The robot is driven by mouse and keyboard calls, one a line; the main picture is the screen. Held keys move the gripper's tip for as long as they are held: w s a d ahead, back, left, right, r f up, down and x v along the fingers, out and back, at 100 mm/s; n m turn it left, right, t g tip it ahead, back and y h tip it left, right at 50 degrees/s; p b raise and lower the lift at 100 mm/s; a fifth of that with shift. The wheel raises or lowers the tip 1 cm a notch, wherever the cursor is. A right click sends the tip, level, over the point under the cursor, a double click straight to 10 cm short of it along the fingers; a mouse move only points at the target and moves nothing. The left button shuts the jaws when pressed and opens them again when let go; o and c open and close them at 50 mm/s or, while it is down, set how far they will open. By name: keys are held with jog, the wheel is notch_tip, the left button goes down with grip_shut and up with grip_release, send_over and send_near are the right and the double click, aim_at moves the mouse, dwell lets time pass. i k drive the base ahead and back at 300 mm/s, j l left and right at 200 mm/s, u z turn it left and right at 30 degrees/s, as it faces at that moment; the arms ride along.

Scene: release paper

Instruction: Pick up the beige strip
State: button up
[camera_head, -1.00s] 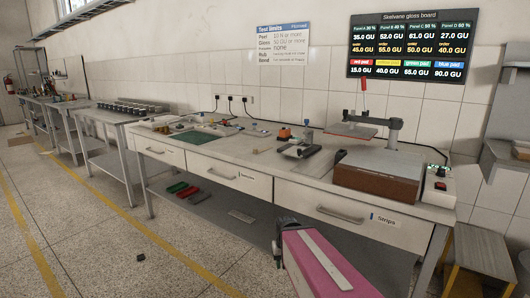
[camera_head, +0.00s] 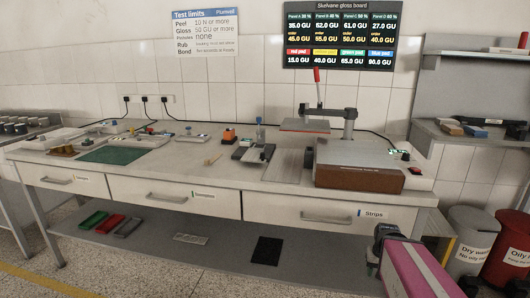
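A small beige strip-like piece (camera_head: 213,159) lies flat on the bench top, left of the grey metal fixture (camera_head: 254,152). It is small in the head view, and I cannot be sure it is the task's strip. A closed drawer (camera_head: 326,214) at the bench's right bears the label "Strips"; its inside is hidden. My gripper (camera_head: 384,236) is the dark end of my pink arm, low at the right, in front of the bench and well apart from the beige piece. Its fingers are not clear.
A brown-fronted press (camera_head: 358,180) stands at the bench's right, with a red-handled arm above. A green mat (camera_head: 112,156) and trays lie to the left. Bins (camera_head: 474,243) stand at the right.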

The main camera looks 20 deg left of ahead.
aim_at(207, 162)
jog(key=j+z, duration=0.35)
jog(key=k+j+z, duration=0.2)
jog(key=j+z, duration=0.15)
jog(key=j, duration=0.15)
jog(key=k+j+z, duration=0.15)
jog(key=j+z, duration=0.2)
jog(key=k+j+z, duration=0.5)
jog(key=j+z, duration=0.25)
